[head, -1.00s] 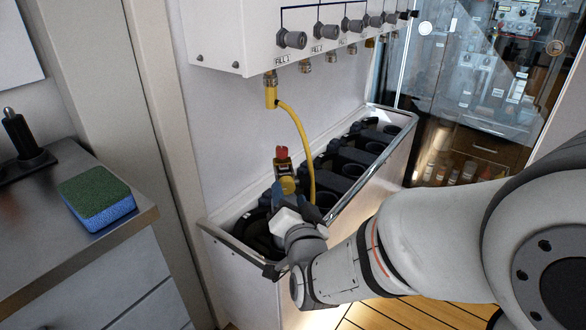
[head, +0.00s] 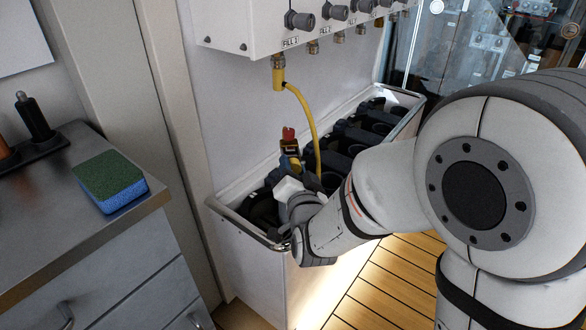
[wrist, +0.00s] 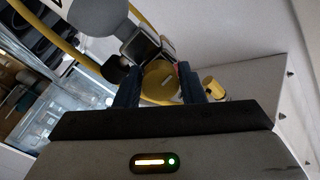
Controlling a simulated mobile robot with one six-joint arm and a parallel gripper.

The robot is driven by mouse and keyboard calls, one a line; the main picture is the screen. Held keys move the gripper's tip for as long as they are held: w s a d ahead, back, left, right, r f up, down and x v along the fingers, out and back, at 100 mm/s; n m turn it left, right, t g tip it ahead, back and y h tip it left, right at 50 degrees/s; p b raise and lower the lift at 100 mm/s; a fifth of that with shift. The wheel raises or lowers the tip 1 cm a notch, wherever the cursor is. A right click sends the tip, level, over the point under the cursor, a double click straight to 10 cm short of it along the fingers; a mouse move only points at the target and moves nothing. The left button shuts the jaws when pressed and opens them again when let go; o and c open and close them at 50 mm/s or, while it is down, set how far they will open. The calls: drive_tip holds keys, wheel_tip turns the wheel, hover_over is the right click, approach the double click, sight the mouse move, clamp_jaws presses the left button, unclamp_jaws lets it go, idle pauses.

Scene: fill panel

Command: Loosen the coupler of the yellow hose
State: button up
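The yellow hose (head: 311,116) hangs from the fitting under FILL 1 and curves down into the rack; it also shows in the wrist view (wrist: 50,27). At its lower end is a yellow coupler (wrist: 161,80), seen as a round face in the wrist view. A red-topped part (head: 288,134) stands above it in the head view. My gripper (wrist: 160,82) has its blue fingers on either side of the coupler, close against it, and appears shut on it. In the head view my wrist hides most of the coupler.
The rack (head: 245,228) has a raised metal rim and holds several dark cylinders. The white fill panel (head: 230,27) with knobs is above. A green and blue sponge (head: 110,182) lies on the metal counter (head: 55,230) at left. Wooden floor (head: 375,290) is clear.

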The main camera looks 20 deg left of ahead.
drive_tip(key=c, duration=0.6)
